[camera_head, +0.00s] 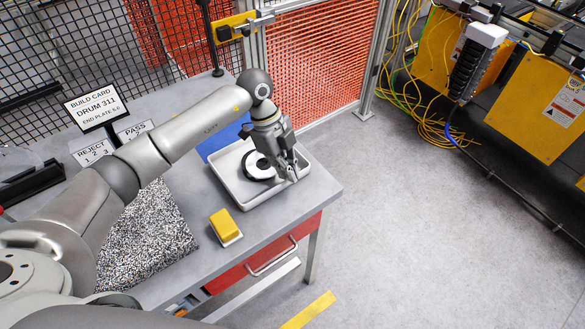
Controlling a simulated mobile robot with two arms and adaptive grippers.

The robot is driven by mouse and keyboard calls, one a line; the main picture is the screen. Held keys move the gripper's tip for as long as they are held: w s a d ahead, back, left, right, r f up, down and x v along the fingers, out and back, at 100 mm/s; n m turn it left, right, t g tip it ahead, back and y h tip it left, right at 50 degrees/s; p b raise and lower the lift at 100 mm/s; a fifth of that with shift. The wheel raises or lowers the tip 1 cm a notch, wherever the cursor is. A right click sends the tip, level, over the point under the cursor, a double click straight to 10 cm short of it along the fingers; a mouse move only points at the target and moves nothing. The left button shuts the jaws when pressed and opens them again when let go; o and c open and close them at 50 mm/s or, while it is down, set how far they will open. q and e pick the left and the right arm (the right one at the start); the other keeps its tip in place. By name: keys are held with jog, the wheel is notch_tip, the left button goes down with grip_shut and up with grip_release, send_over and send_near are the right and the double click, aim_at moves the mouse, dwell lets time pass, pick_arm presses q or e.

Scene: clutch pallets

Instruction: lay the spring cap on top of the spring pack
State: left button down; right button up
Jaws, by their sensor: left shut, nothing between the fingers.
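A round part (256,166) with a black rim and a white top lies in a pale grey tray (247,201) near the right end of the bench. I cannot tell whether it is the spring pack, the spring cap, or one on the other. My left gripper (291,175) reaches down over the right part of the tray, just right of the round part. Its fingers are shut with nothing seen between them. The gripper and wrist hide part of the tray and of the round part. My right gripper is not in view.
A yellow block (222,224) sits on the grey bench (251,237) in front of the tray. A blue mat (212,143) lies behind the tray. A speckled slab (147,240) and sign cards (95,108) stand left. Mesh fencing (313,62) rises behind; floor at right is clear.

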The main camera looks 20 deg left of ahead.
aim_at(268, 167)
pick_arm(q)
jog(key=shift+w+a, duration=0.2)
jog(key=shift+a, duration=0.3)
jog(key=shift+w+a, duration=0.15)
jog(key=shift+a, duration=0.35)
jog(key=shift+r, duration=0.1)
jog(key=v, duration=1.1)
jog(key=shift+a+r, duration=0.2)
jog(key=shift+r, duration=0.15)
